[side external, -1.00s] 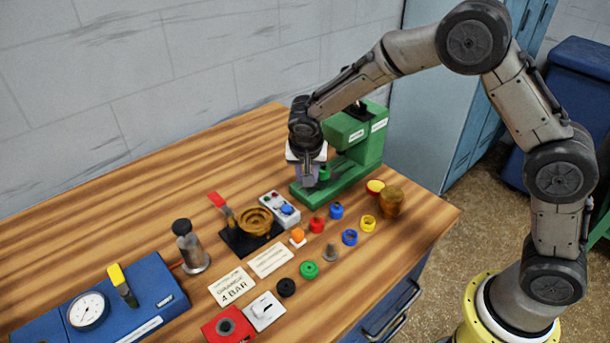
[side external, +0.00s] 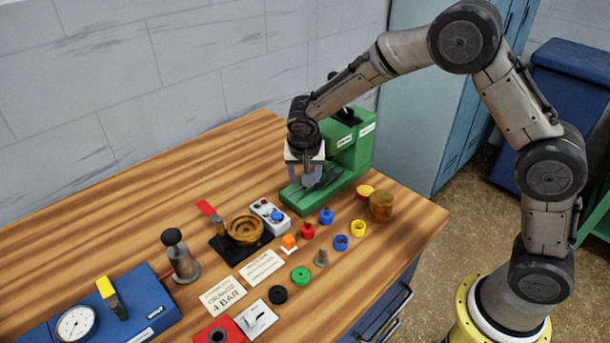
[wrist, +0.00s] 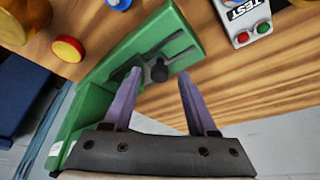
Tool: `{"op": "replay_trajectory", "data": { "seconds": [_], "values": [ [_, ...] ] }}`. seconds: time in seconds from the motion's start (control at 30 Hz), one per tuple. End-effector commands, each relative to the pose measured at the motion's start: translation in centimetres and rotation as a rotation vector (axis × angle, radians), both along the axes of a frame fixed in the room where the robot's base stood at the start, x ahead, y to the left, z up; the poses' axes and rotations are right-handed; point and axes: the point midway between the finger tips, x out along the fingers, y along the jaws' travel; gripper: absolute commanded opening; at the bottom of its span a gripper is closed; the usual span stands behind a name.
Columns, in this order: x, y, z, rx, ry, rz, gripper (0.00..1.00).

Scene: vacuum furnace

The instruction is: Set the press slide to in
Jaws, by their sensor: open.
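The green press (side external: 352,145) stands at the back right of the wooden bench, with its flat base reaching forward. In the wrist view the press base (wrist: 185,52) has dark slots and a small black knob (wrist: 159,72), which I take to be the slide's knob. My gripper (side external: 306,182) points down over the front of the base. In the wrist view my gripper (wrist: 158,82) is open, its two purple fingers on either side of the knob in the picture. I cannot tell whether either finger touches it. In the side view the gripper hides the knob.
A control box (side external: 268,214) with buttons lies left of the press base. Several small coloured rings and plugs, including a blue ring (side external: 341,242), lie in front. A brown pot (side external: 380,206) and a red-yellow piece (side external: 365,192) stand to the right.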

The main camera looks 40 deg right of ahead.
Motion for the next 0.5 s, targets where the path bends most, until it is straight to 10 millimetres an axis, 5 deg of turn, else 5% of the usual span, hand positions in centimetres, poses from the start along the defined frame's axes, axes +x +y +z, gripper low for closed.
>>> {"op": "replay_trajectory", "data": {
  "seconds": [0.5],
  "values": [
    [-2.6,2.8,9.2,0.002,-0.004,0.003,0.58]
  ]
}}
